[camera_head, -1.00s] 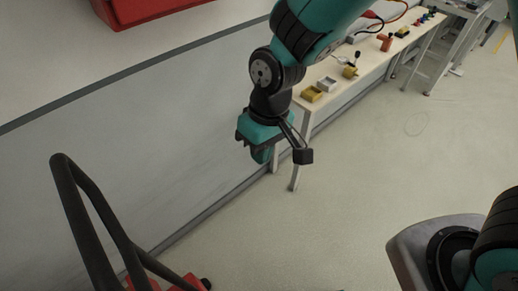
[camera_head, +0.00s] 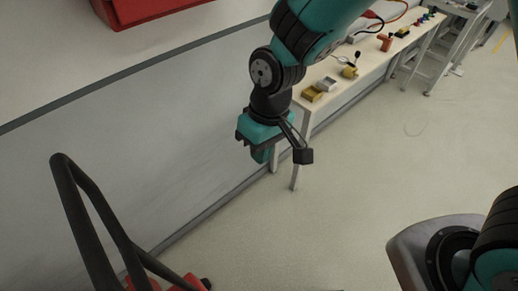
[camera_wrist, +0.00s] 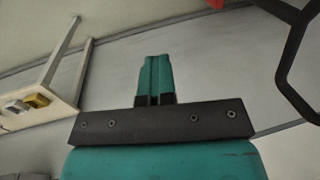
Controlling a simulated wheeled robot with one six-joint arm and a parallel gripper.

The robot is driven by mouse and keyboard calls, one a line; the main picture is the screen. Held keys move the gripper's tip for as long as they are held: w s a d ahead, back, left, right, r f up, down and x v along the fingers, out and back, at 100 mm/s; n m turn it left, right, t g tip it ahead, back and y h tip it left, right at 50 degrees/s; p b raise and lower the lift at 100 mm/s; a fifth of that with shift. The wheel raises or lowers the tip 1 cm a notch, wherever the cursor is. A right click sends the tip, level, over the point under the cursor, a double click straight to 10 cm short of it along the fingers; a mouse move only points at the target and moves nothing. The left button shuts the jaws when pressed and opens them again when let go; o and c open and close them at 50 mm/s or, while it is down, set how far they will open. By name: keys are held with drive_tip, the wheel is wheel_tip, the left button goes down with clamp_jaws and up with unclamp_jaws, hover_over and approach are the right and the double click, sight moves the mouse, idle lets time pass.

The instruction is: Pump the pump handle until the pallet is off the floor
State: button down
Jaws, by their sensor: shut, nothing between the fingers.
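The black looped pump handle (camera_head: 95,215) stands at the lower left of the head view, above a red body (camera_head: 180,284) cut off by the bottom edge. The handle's loop also shows at the upper right of the wrist view (camera_wrist: 283,75). My gripper (camera_head: 262,155) hangs in mid-air to the right of the handle and clear of it. In the wrist view my gripper (camera_wrist: 155,75) has its teal fingers together with nothing between them. The pallet is not visible in either view.
A grey-white partition (camera_head: 140,130) runs behind the handle and gripper. A narrow bench (camera_head: 350,85) with small boxes and tools stands at the upper right; its end also shows in the wrist view (camera_wrist: 40,105). Open floor (camera_head: 320,230) fills the middle.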

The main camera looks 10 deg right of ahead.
drive_tip(key=c, duration=1.8)
unclamp_jaws()
drive_tip(key=o, duration=1)
drive_tip(key=shift+c, duration=0.2)
wheel_tip(320, 180, up, 17)
drive_tip(key=w+d+b, duration=0.1)
drive_tip(key=d+b, duration=0.1)
drive_tip(key=b, duration=0.1)
drive_tip(key=shift+w+d, duration=0.35)
drive_tip(key=shift+w, duration=0.05)
